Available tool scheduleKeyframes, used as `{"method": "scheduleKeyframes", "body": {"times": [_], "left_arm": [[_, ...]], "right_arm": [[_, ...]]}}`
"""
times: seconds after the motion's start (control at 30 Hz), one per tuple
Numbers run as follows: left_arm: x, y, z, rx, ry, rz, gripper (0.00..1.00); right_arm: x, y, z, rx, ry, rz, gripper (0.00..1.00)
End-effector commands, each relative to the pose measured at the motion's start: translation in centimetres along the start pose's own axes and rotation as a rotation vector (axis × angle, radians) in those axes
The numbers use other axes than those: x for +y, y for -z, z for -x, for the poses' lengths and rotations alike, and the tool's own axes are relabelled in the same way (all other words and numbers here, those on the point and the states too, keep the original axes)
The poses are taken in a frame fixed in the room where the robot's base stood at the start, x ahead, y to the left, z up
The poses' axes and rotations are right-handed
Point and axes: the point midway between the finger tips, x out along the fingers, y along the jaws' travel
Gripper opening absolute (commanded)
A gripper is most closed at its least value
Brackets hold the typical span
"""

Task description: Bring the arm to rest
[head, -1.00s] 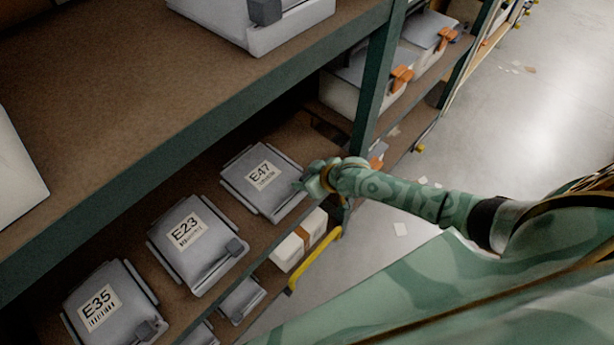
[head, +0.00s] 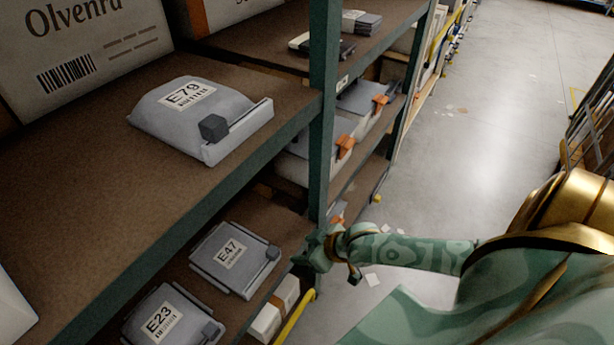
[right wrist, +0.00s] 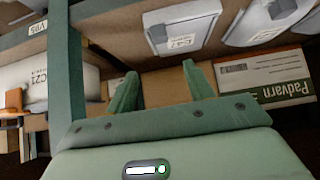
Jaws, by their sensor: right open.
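My right gripper (head: 308,256) is at the end of my green patterned arm, which comes in from the right. My left gripper is not in view.
A green rack post (head: 323,120) stands just behind the right gripper. A yellow bar (head: 298,318) is below the gripper. The aisle floor (head: 490,130) at right is mostly clear.

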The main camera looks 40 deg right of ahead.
Motion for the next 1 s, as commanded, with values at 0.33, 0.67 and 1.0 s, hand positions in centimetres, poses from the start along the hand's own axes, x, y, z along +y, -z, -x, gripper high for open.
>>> {"method": "scheduleKeyframes", "body": {"times": [0.33, 0.67, 1.0], "left_arm": [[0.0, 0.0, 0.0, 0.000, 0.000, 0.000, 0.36], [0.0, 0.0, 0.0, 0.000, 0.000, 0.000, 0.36], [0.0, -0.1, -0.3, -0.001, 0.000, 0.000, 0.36]], "right_arm": [[0.0, 0.0, 0.0, 0.000, 0.000, 0.000, 0.53], [1.6, -1.0, -0.5, 0.005, -0.030, 0.107, 0.53], [5.1, -26.9, -3.6, -0.372, -0.203, 0.194, 0.53]]}}
